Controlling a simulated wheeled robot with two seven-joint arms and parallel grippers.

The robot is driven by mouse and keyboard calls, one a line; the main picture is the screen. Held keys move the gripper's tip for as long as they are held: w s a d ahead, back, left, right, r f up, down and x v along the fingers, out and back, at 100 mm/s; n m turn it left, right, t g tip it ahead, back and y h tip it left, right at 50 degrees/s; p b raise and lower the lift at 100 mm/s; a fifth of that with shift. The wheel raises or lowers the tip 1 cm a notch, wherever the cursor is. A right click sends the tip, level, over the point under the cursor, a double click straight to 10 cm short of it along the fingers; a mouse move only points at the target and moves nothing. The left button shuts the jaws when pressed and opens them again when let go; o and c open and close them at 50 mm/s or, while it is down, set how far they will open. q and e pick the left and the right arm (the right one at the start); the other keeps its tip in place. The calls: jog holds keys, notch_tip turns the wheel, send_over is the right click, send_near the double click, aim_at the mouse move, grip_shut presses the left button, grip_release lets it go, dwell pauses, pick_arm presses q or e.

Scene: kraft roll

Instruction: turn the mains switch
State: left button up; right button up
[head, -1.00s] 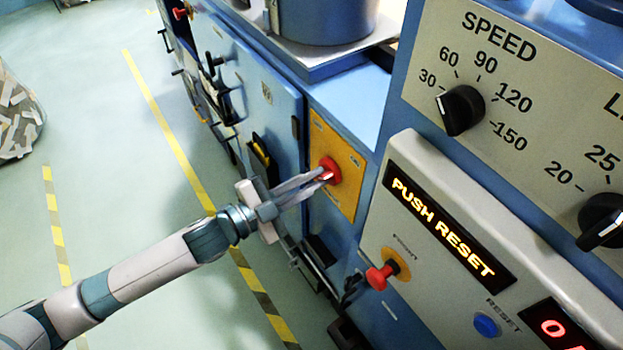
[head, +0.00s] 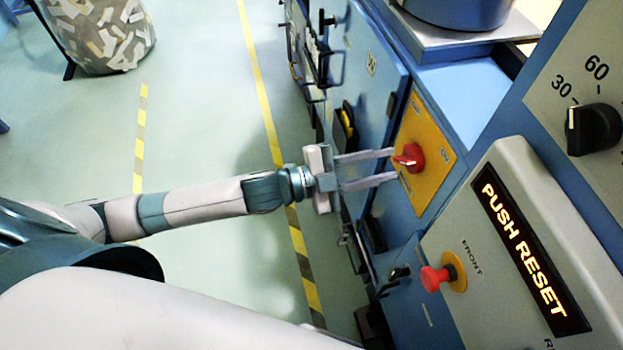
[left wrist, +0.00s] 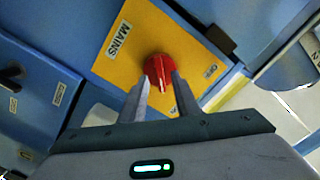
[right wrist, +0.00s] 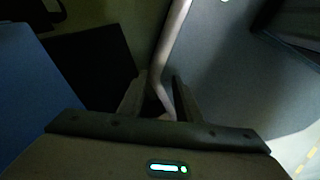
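The mains switch is a red rotary knob (head: 408,157) on a yellow plate (head: 432,168) on the blue cabinet front. In the left wrist view the knob (left wrist: 158,68) sits on the plate with the word MAINS beside it, and a white mark on the knob points toward my gripper. My left gripper (head: 396,166) is at the knob with its fingers apart. Its fingertips (left wrist: 161,80) lie at either side of the knob's near part; I cannot tell whether they touch it. My right gripper (right wrist: 157,92) is open in a dark area, away from the switch.
A grey panel with a lit PUSH RESET display (head: 522,258) and a red push button (head: 435,278) stands right of the switch. Black handles (head: 322,50) stick out along the cabinet. A pale bent rod (right wrist: 165,60) shows between my right fingers.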

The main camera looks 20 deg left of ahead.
pick_arm(q)
jog(key=b+v, duration=0.5)
jog(key=v, duration=0.9)
jog(key=shift+s+a, duration=0.25)
jog(key=shift+a, duration=0.1)
